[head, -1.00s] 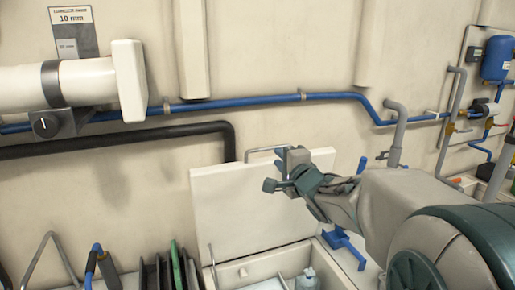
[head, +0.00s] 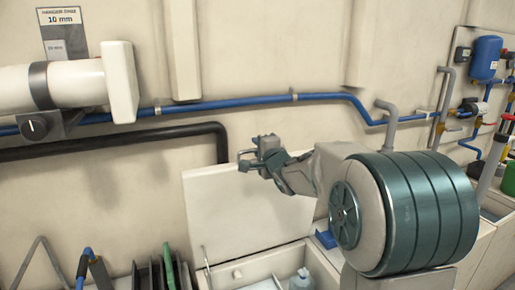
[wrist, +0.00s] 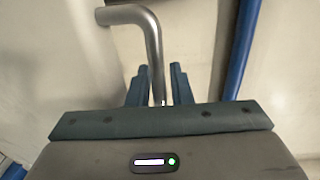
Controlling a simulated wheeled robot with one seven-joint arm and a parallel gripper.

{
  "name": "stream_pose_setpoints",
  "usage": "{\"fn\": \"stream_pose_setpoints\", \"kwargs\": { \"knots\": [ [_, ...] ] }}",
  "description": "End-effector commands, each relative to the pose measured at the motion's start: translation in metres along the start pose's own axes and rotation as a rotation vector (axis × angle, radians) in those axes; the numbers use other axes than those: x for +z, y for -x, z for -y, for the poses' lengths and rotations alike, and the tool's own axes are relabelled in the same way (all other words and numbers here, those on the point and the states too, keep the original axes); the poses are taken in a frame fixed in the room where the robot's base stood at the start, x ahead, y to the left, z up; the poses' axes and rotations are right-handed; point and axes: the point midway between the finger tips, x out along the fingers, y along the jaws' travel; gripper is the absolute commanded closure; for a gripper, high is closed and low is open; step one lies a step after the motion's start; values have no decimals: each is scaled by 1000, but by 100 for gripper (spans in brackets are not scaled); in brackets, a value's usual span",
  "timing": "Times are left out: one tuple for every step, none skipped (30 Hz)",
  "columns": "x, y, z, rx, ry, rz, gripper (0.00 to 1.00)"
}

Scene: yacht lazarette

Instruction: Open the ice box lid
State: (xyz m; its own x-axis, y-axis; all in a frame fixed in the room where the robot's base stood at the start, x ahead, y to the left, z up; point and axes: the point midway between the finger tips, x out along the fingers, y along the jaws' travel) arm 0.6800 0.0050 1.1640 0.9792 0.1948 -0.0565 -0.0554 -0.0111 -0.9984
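The white ice box lid (head: 235,218) stands raised, near upright, against the back wall in the head view. Below it is the open ice box (head: 258,268), with its front cut off by the picture's edge. My gripper (head: 250,158) is at the lid's top edge. In the wrist view a bent grey metal handle (wrist: 148,22) runs down between my two dark fingers (wrist: 159,88). The fingers are apart, with small gaps beside the bar, so they do not look clamped on it. The handle is hidden by the gripper in the head view.
A pale bottle (head: 301,281) stands in the box. A blue pipe (head: 240,102) and a black pipe (head: 130,140) run along the wall behind. Dark upright panels (head: 160,272) stand left of the box. A blue item (head: 326,238) sits right of it.

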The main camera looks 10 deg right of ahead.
Motion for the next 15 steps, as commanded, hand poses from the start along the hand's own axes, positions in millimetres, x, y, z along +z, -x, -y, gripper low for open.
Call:
{"fn": "stream_pose_setpoints", "kwargs": {
  "knots": [
    [0, 0, 0, 0, 0, 0, 81],
    [0, 0, 0, 0, 0, 0, 86],
    [0, 0, 0, 0, 0, 0, 98],
    [0, 0, 0, 0, 0, 0, 100],
    [0, 0, 0, 0, 0, 0, 100],
    [0, 0, 0, 0, 0, 0, 100],
    [0, 0, 0, 0, 0, 0, 100],
    [0, 0, 0, 0, 0, 0, 100],
    [0, 1, -1, -2, 0, 0, 100],
    [0, 3, -2, -5, 0, 0, 100],
    [0, 5, -3, -10, 0, -1, 100],
    [-1, 9, -5, -19, 1, -1, 100],
    [-1, 14, -6, -29, 1, -1, 100],
    [-1, 19, -8, -40, 1, -1, 100],
    [-1, 26, -10, -56, 1, -1, 100]
  ]
}}
